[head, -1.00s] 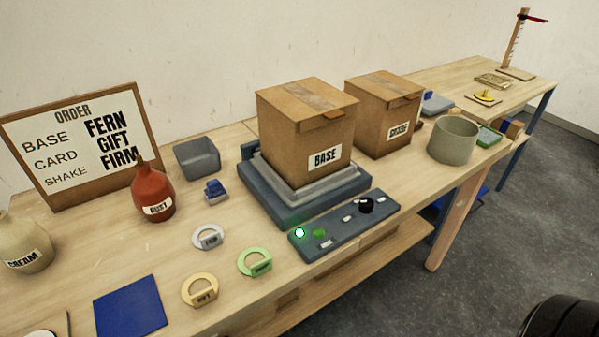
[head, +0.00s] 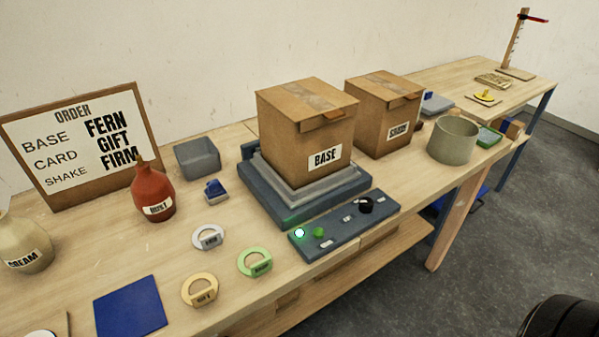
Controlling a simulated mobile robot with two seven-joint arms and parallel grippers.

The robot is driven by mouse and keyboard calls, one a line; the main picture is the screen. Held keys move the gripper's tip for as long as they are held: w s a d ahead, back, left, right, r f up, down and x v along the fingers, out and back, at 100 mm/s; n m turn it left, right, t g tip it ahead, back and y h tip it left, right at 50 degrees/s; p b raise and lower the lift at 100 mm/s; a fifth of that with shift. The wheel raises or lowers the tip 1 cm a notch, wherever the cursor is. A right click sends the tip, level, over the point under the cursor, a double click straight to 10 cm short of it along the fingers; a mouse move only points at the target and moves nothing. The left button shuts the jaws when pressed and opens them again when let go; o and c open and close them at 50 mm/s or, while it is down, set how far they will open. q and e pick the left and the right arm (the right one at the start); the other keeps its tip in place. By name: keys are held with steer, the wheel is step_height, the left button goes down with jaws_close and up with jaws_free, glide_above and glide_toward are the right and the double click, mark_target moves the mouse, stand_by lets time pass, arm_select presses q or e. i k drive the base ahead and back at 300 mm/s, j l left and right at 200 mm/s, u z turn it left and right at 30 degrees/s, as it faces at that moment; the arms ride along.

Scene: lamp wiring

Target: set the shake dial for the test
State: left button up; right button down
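The shake dial, a black round knob (head: 365,205), sits at the right end of the dark blue control panel (head: 345,229). Small white labels lie beside it; their text is too small to read. The panel also has a green button (head: 319,232) and a lit white-green lamp (head: 299,233) at its left end. Behind it, a cardboard box labelled BASE (head: 306,130) stands on the grey-blue shaker platform (head: 285,212). The order board (head: 82,145) reads BASE FERN, CARD GIFT, SHAKE FIRM. Neither gripper shows.
A second cardboard box (head: 384,115) stands right of the BASE box, with a grey-green pot (head: 453,140) beyond. Ring tags (head: 254,263), a blue mat (head: 130,307), a red bottle (head: 153,192) and a cream bottle (head: 25,245) are on the left. The panel's front is clear.

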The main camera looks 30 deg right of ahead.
mark_target(366, 206)
steer(key=k+l+z, duration=0.1)
steer(key=l+z, duration=0.55)
steer(key=z, duration=0.2)
steer(key=k, duration=0.05)
